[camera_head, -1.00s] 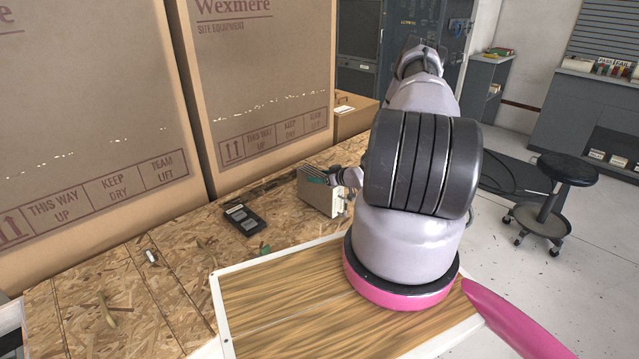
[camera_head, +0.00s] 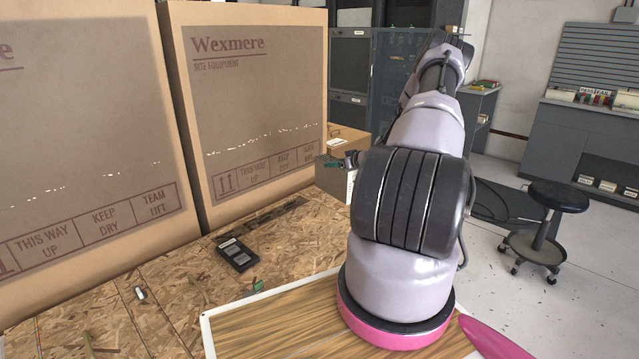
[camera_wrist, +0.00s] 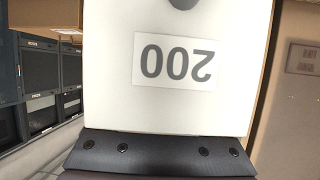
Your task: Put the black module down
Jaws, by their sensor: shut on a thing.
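My gripper (camera_head: 345,161) is at the far end of the board, partly hidden behind my arm. It is shut on a boxy module (camera_head: 332,178), which shows a dark side and a pale side in the head view. In the wrist view the held module (camera_wrist: 185,100) fills the middle, with a cream-white face and an upside-down "200" label. A dark strip with screws crosses below that face. The fingertips are not clear, and I cannot tell whether the module touches the surface below. A flat black device (camera_head: 237,254) with grey panels lies apart on the chipboard surface.
Large Wexmere cartons (camera_head: 260,110) line the left and back of the chipboard (camera_head: 180,275). A small carton (camera_head: 347,143) stands behind the held module. A white-edged wooden board (camera_head: 270,325) lies in front. A black stool (camera_head: 556,197) stands on the floor at right.

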